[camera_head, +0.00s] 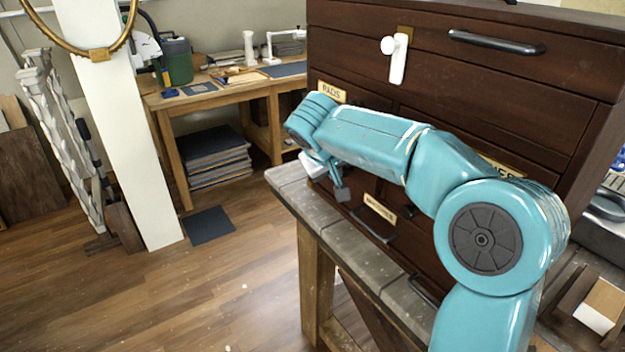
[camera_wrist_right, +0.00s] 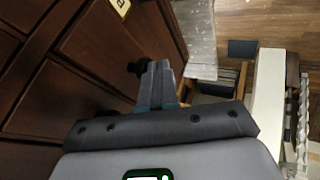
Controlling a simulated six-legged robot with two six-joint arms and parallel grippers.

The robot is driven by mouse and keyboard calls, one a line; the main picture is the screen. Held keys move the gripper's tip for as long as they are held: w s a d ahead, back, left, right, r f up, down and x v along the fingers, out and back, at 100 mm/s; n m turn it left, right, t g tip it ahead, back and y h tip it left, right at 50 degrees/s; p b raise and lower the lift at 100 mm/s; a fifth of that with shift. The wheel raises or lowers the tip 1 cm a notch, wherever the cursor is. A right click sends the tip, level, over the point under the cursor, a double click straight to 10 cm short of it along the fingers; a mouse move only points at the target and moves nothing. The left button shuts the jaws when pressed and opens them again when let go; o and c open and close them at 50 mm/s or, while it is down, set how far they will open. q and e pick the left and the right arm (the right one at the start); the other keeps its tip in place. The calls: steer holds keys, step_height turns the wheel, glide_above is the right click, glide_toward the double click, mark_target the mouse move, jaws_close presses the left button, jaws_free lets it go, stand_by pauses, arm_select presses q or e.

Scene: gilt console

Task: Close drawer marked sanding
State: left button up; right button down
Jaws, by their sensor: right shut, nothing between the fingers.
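A dark wooden drawer cabinet (camera_head: 470,80) stands on a worn grey bench. One brass label reads PADS (camera_head: 331,91); another label (camera_head: 380,208) low on the front is too small to read, and a third is mostly covered by my arm. I cannot make out a label reading sanding. My right arm reaches across the cabinet front. My right gripper (camera_head: 343,192) is shut and empty close to the cabinet's lower left. In the right wrist view its fingers (camera_wrist_right: 156,78) are together beside the drawer fronts (camera_wrist_right: 85,60), near a dark knob (camera_wrist_right: 136,67). My left gripper is out of view.
The grey bench top (camera_head: 335,235) runs along the cabinet's front. A white hook-like fitting (camera_head: 398,60) and a dark bar handle (camera_head: 495,43) are on the upper drawers. A wooden workbench (camera_head: 215,97) stands behind. The wooden floor (camera_head: 180,290) at left is mostly clear.

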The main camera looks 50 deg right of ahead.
steer(key=shift+s+d, duration=0.2)
steer(key=shift+d, duration=0.65)
steer(key=shift+r, duration=0.1)
